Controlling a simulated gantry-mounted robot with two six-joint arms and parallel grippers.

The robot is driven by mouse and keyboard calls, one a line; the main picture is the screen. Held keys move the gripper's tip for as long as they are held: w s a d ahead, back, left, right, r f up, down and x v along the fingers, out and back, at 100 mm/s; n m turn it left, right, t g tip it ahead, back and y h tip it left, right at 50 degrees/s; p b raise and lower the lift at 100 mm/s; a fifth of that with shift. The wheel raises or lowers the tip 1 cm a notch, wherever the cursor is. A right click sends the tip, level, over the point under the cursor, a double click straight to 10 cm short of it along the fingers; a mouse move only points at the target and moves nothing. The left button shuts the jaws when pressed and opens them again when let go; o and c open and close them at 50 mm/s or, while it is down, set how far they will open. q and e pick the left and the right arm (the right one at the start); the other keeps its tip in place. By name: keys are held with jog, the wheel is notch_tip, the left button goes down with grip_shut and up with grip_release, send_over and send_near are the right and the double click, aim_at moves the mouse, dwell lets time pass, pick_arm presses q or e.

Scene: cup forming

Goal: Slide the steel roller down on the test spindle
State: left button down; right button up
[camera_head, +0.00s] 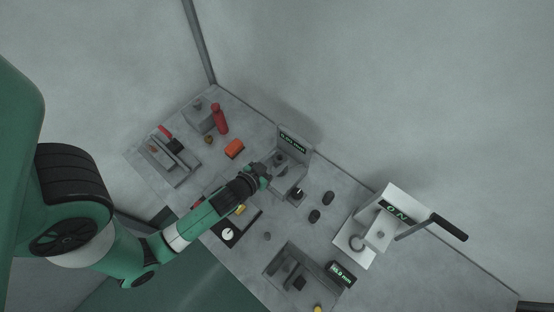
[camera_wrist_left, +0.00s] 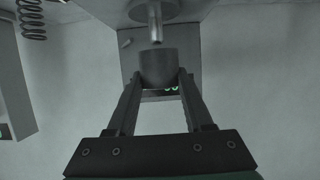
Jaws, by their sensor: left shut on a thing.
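My left gripper (camera_head: 268,170) reaches in from the left to a grey test stand with a lit display (camera_head: 292,143). In the left wrist view its fingers (camera_wrist_left: 158,78) are shut on the grey steel roller (camera_wrist_left: 158,66), one on each side. The test spindle (camera_wrist_left: 155,22) is a slim pin on a wider round base. The display is partly hidden behind the roller. In the head view the gripper crowds the roller, which I cannot make out clearly. My right gripper is not in view.
Two dark pieces (camera_head: 328,197) (camera_head: 314,215) lie right of the stand. A white press (camera_head: 400,205) with a lever is farther right, and a grey tray (camera_head: 270,268) is in front.

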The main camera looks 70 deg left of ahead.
aim_at(277, 166)
pick_arm(q)
jog(key=shift+f+b, duration=1.9)
jog(key=shift+f, duration=0.2)
dwell(0.7)
dwell(0.5)
grip_release()
dwell(0.3)
jog(key=shift+r, duration=0.1)
notch_tip(277, 166, up, 8)
jog(key=p, duration=0.7)
jog(key=shift+p, duration=0.35)
dwell(0.3)
